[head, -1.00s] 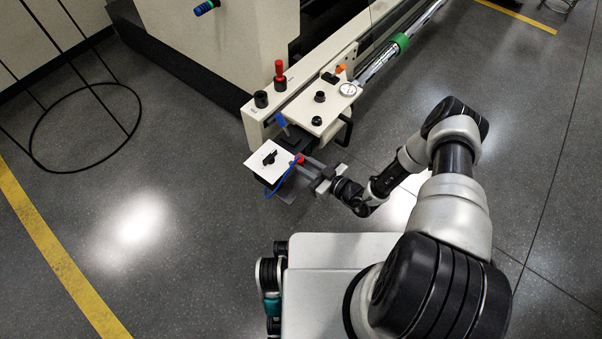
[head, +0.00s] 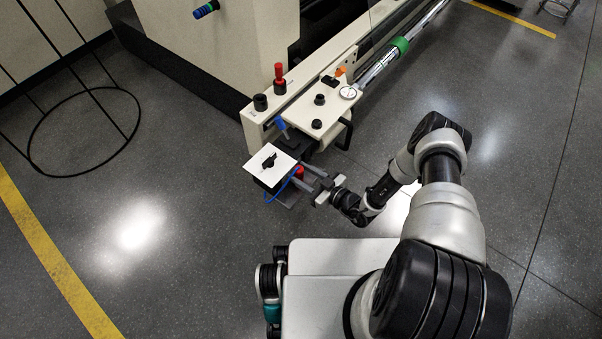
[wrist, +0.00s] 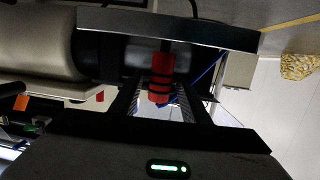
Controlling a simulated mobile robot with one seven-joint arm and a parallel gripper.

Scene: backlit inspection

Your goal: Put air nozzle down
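The air nozzle appears to be the red, black-ringed cylinder (head: 299,172) beside the white square plate at the end of the machine's rail. It also shows between my fingers in the wrist view (wrist: 161,77). My gripper (head: 304,177) reaches in from the right, with one finger on each side of the red cylinder. In the wrist view, my gripper (wrist: 160,103) has its fingers spread, with narrow gaps beside the red body. A thin blue hose (head: 282,194) curves below the white plate. The nozzle's far end and what it rests on are hidden.
The white square plate (head: 271,164) carries a black knob.

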